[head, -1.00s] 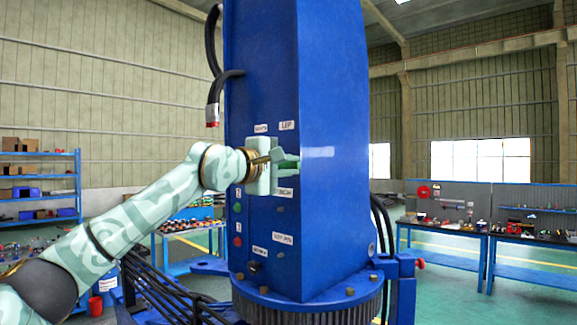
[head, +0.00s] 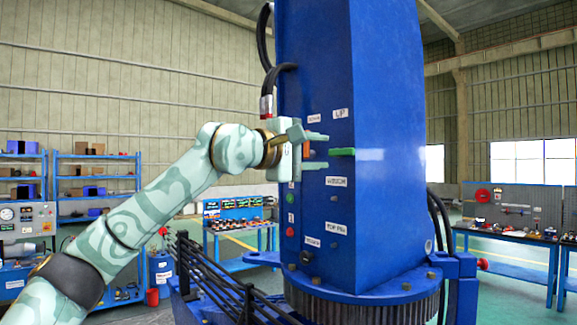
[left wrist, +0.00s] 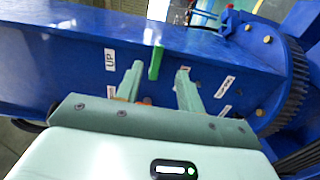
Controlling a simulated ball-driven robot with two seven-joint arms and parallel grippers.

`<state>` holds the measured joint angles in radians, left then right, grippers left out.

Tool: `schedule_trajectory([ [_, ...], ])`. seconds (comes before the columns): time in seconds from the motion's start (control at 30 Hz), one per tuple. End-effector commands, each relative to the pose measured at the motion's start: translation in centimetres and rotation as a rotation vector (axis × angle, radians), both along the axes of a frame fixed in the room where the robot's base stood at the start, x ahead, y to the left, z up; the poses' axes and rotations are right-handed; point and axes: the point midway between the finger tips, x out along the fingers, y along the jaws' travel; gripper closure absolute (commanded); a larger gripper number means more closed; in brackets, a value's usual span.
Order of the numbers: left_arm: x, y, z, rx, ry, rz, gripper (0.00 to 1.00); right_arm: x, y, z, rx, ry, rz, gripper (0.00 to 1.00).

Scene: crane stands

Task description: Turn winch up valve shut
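A green valve handle (head: 342,152) sticks out from the blue crane column, between the UP label (head: 341,113) above and the WINCH label (head: 337,181) below. In the left wrist view the green handle (left wrist: 155,62) stands between the tips of my fingers, with a gap on each side. My left gripper (head: 322,151) is open, its two pale fingers pointing at the panel, one above and one below the handle's level. An orange part (head: 306,149) shows between the fingers, partly hidden by the gripper. My right gripper is in neither view.
The blue column (head: 385,90) stands on a toothed round base (head: 370,303). Black hoses (head: 268,85) hang at its upper left. Green and red buttons (head: 290,217) sit low on the panel. Workbenches (head: 508,240) and shelves stand farther back.

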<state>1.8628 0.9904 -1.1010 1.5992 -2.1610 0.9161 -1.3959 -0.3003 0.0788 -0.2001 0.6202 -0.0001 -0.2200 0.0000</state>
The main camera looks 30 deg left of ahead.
Motion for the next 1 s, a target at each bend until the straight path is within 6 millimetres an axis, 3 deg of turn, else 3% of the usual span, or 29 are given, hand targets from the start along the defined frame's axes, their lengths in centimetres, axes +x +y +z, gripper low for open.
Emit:
schedule_trajectory([
  [0.03,-1.4,0.6,-0.4,-0.001,-0.003,0.001,0.62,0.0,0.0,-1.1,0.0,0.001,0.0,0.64],
  [0.2,-5.1,1.8,-0.3,0.0,-0.001,0.0,0.62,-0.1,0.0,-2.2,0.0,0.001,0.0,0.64],
  [0.4,-7.5,2.6,-0.1,0.001,0.0,0.0,0.62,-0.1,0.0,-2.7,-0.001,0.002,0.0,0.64],
  [1.0,-7.8,2.7,0.0,0.0,0.001,-0.001,0.62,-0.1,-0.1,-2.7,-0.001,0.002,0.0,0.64],
])
